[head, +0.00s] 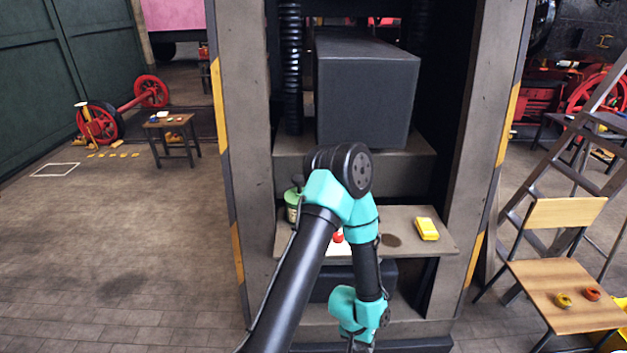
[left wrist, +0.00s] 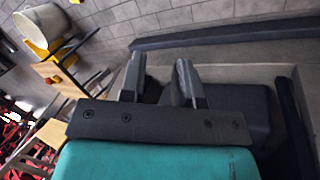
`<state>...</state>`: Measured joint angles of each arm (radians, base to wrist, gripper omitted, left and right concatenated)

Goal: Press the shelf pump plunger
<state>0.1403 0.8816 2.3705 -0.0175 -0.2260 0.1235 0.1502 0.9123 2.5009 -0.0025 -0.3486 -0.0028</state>
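The shelf pump is a pale green bottle (head: 292,207) with a dark plunger top. It stands upright at the left of the shelf (head: 437,247) in the head view, partly hidden by my left arm. My left gripper (head: 361,346) hangs low in front of the shelf, below and to the right of the pump, at the bottom edge of the picture. In the left wrist view, the two fingers of the left gripper (left wrist: 160,68) are apart with nothing between them. The pump does not show in that view. My right gripper is not in view.
A yellow block (head: 427,229) lies on the shelf's right side. A red ball (head: 338,237) sits mid-shelf, partly behind my arm. A large dark block (head: 367,95) hangs above, between the press columns (head: 250,150). A chair (head: 565,275) with small rings stands at right.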

